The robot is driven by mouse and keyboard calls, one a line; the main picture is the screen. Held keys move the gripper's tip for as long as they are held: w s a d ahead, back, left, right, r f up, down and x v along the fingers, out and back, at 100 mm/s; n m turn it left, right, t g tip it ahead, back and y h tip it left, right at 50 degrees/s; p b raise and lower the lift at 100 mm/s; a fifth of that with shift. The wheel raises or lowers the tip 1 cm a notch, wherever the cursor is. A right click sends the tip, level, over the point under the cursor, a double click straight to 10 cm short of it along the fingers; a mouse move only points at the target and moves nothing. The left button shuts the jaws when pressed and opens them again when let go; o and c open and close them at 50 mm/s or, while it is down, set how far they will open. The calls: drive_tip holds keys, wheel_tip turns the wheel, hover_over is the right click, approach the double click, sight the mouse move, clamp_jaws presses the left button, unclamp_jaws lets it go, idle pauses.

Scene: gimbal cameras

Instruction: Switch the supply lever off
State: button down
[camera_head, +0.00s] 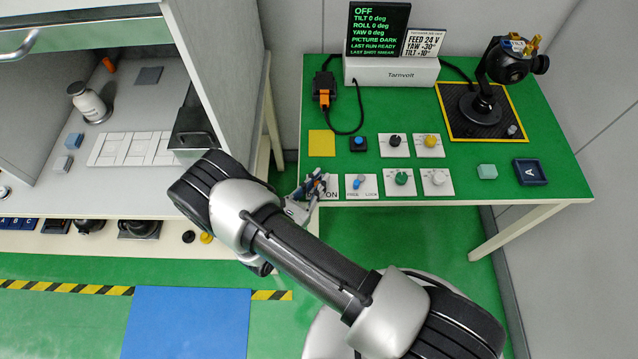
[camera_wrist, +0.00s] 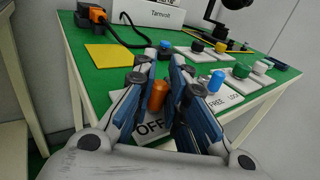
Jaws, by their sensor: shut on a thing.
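The supply lever (camera_wrist: 158,97) is an orange upright knob on a white plate (camera_wrist: 148,131) marked OFF in the wrist view. My gripper (camera_wrist: 163,75) has its two blue-padded fingers around the lever, shut on it. In the head view my gripper (camera_head: 314,181) is at the front left edge of the green table, over the plate, whose ON mark (camera_head: 331,196) shows at its right. The lever is mostly hidden there. I cannot tell exactly how far the lever is turned. The display (camera_head: 378,29) reads OFF and PICTURE DARK.
Right beside the plate is a FREE/LOCK plate with a blue lever (camera_head: 358,183). Green (camera_head: 401,178) and white (camera_head: 437,178) knobs stand farther right. A blue button (camera_head: 358,144) and yellow pad (camera_head: 321,143) lie behind. A grey cabinet wall (camera_head: 220,70) stands to the left.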

drive_tip(key=shift+w+a+f+m+g+h+b, duration=0.15)
drive_tip(key=shift+a+m+g+h+b, duration=0.1)
drive_tip(key=shift+m+g+h+b, duration=0.4)
drive_tip(key=shift+h, duration=0.25)
drive_tip(key=c, duration=1.6)
unclamp_jaws()
drive_tip(key=v, duration=1.2)
drive_tip(key=shift+r, duration=0.25)
